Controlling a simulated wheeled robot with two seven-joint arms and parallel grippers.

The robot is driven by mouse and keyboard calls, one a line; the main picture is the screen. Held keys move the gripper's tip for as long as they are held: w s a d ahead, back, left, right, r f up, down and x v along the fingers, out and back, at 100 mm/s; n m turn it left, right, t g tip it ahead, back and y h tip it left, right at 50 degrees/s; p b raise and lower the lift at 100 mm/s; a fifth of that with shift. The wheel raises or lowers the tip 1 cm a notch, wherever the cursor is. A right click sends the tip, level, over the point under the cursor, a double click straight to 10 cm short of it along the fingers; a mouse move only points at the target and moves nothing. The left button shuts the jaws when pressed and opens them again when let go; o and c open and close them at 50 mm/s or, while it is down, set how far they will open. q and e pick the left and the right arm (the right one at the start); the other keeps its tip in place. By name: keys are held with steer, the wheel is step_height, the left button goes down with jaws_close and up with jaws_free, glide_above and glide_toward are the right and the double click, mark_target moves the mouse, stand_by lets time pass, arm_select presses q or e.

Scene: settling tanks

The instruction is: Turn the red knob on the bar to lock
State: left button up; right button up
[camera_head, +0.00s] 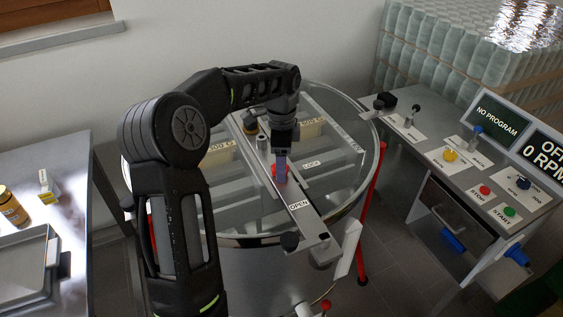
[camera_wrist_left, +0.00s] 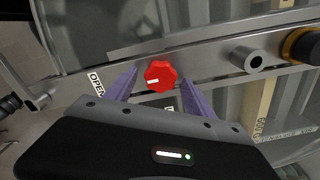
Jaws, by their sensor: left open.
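The red knob (camera_head: 273,171) sits on the metal bar (camera_head: 313,222) across the round glass-covered tank. In the left wrist view the knob (camera_wrist_left: 160,76) has a lobed edge, and its white mark points left toward the OPEN label (camera_wrist_left: 96,83). In the head view the OPEN label (camera_head: 299,205) lies on the near part of the bar and the LOCK label (camera_head: 311,163) to the knob's right. My left gripper (camera_head: 281,168) points down at the knob, partly hiding it. Its purple fingers are open, one on each side of the knob; contact is unclear. My right gripper is not in view.
A short metal post (camera_wrist_left: 247,59) and a black-and-yellow fitting (camera_head: 250,124) stand on the bar beyond the knob. A black hand knob (camera_head: 290,241) is at the bar's near end. A control panel (camera_head: 460,158) stands right, a steel table (camera_head: 65,180) left.

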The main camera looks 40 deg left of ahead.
arm_select(q)
steer(key=shift+c, duration=0.2)
jaws_close()
stand_by(0.4)
steer(key=shift+n, duration=0.3)
steer(key=n, duration=0.4)
steer(key=shift+w, duration=0.1)
steer(key=n, duration=0.4)
steer(key=shift+a+n, duration=0.1)
steer(key=shift+n, duration=0.2)
steer(key=n, duration=0.4)
steer(key=shift+a+n, duration=0.1)
steer(key=shift+n, duration=0.2)
steer(key=n, duration=0.4)
steer(key=shift+a, duration=0.1)
